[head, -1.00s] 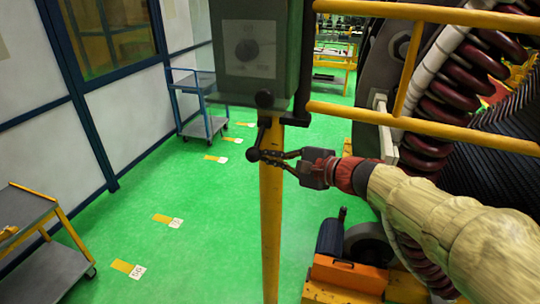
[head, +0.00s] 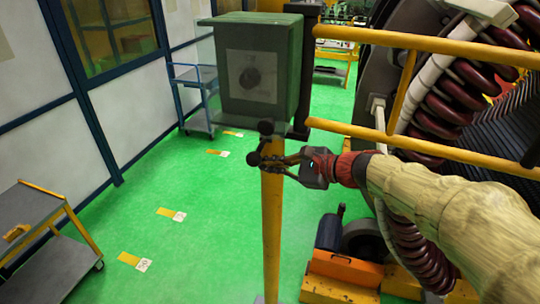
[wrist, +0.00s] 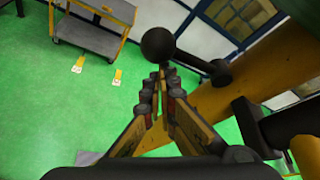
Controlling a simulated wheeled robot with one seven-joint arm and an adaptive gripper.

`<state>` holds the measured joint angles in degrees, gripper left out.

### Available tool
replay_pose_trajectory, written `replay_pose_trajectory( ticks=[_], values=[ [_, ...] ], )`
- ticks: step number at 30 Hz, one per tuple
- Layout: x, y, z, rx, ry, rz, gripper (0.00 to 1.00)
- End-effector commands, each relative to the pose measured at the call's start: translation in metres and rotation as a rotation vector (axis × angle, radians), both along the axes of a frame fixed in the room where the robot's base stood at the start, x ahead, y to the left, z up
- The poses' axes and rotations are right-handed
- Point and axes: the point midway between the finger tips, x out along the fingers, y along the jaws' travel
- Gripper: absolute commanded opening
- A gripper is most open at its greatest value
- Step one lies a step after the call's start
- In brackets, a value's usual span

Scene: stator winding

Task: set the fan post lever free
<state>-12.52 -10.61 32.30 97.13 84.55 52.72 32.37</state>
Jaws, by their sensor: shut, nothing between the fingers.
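The fan post lever is a black bar with a ball knob (head: 253,159) at its end, hanging below a black pivot (head: 266,127) under the green box (head: 258,75) on the yellow post (head: 271,235). In the wrist view the knob (wrist: 158,46) stands just beyond the fingertips, with the bar (wrist: 200,65) running right towards the post. My gripper (head: 268,160) reaches in from the right, across the post. It also shows in the wrist view (wrist: 160,75), its fingertips together and empty, close to the knob. I cannot tell whether they touch it.
An orange motor base (head: 345,268) is on the floor. Trolleys (head: 198,100) stand at the left on open green floor.

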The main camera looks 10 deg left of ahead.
Motion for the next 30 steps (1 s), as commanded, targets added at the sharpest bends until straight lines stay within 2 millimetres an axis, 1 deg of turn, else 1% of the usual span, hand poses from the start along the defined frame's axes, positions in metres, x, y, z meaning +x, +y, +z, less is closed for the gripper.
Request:
replay_pose_trajectory(
  ticks=[1, 5, 18, 30],
  values=[
    [-0.001, 0.000, 0.012, 0.004, 0.045, 0.001, 0.00],
    [-0.004, 0.000, 0.019, 0.012, 0.162, 0.001, 0.00],
    [-0.006, 0.001, 0.037, 0.012, 0.154, 0.000, 0.00],
    [-0.005, 0.001, 0.045, 0.013, 0.152, 0.001, 0.00]
  ],
)
